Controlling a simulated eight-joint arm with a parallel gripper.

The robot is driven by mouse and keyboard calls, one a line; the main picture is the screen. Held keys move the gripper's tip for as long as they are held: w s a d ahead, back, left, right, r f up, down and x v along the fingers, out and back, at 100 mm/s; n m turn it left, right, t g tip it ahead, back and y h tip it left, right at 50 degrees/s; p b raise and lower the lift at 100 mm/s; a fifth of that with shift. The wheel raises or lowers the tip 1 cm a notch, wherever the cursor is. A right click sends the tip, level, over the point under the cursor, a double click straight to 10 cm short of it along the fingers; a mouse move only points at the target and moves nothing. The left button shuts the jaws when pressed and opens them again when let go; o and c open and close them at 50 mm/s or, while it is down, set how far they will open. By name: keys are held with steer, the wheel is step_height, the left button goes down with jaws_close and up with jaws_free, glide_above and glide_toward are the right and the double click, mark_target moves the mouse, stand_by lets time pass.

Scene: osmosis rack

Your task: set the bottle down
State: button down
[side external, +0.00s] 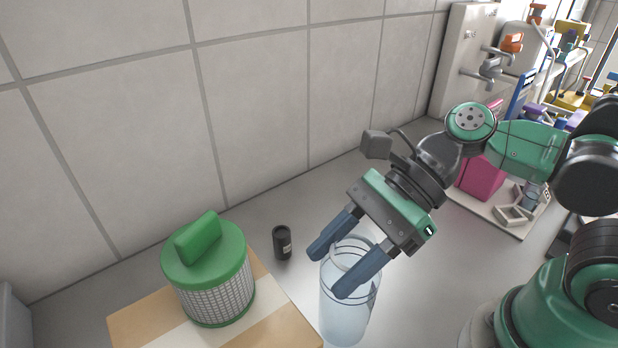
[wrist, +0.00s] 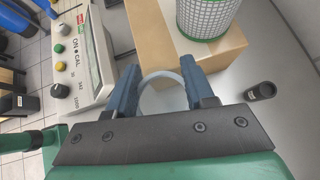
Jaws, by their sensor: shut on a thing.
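A clear, bluish bottle (side external: 345,308) is upright at the lower middle of the side view, beside a cardboard box. My gripper (side external: 333,272) is shut on the bottle near its top, with one blue finger on each side of it. In the wrist view the bottle's round rim (wrist: 163,84) shows between the two fingers (wrist: 160,75). The bottle's base is cut off or hard to see, so I cannot tell whether it touches the counter.
A green-capped mesh canister (side external: 212,275) stands on the cardboard box (side external: 275,322) left of the bottle. A small black cylinder (side external: 282,243) stands behind. A meter with knobs (wrist: 85,50) shows in the wrist view. A magenta block (side external: 481,178) stands on a pale board at right.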

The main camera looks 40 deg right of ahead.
mark_target(324, 291)
steer(key=shift+f, duration=1.45)
steer(key=shift+f, duration=0.15)
steer(key=shift+c, duration=1.6)
jaws_free()
steer(key=shift+r, duration=0.2)
